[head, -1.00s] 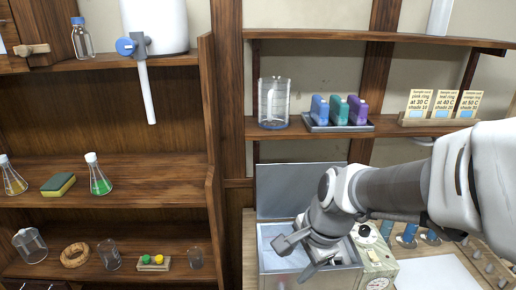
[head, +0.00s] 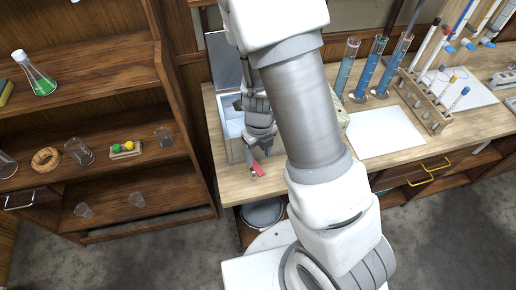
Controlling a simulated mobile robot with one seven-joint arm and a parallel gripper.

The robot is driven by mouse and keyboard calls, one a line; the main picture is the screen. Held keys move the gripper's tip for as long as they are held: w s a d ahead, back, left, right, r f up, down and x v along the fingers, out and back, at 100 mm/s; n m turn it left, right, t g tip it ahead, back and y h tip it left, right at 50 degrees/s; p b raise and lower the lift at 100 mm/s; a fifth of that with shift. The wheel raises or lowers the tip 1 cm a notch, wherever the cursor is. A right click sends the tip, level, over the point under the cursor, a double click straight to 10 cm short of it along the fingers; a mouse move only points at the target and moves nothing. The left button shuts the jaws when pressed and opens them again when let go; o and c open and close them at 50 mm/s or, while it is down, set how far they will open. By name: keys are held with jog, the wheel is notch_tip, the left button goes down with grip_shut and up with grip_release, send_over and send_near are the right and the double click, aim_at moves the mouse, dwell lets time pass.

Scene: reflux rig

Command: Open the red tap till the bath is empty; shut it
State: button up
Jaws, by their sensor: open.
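The bath (head: 236,148) is a pale metal box at the left end of the bench, with its lid (head: 222,62) standing open. Its pale inside shows, but the water level cannot be made out. The red tap (head: 259,170) sticks out low at the bath's front, over the bench edge. My gripper (head: 261,148) is open and points down just above the red tap, by the bath's front right corner. I cannot tell whether a finger touches the tap. My arm hides the bath's right side.
A round grey bucket (head: 262,213) stands below the bench edge under the tap. Tall cylinders with blue liquid (head: 371,68), a white sheet (head: 385,132) and a test-tube rack (head: 425,102) are to the right. A shelf unit (head: 170,75) stands to the left.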

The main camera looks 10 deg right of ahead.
aim_at(259, 171)
notch_tip(259, 171, down, 9)
jog(key=b, duration=0.9)
jog(key=shift+f+b, duration=0.2)
jog(key=shift+b, duration=0.2)
jog(key=shift+r+p, duration=0.4)
jog(key=shift+c, duration=1.2)
grip_shut()
jog(key=shift+s+f+n+b, duration=0.1)
jog(key=shift+f+n+b, duration=0.2)
jog(key=shift+b, duration=1.05)
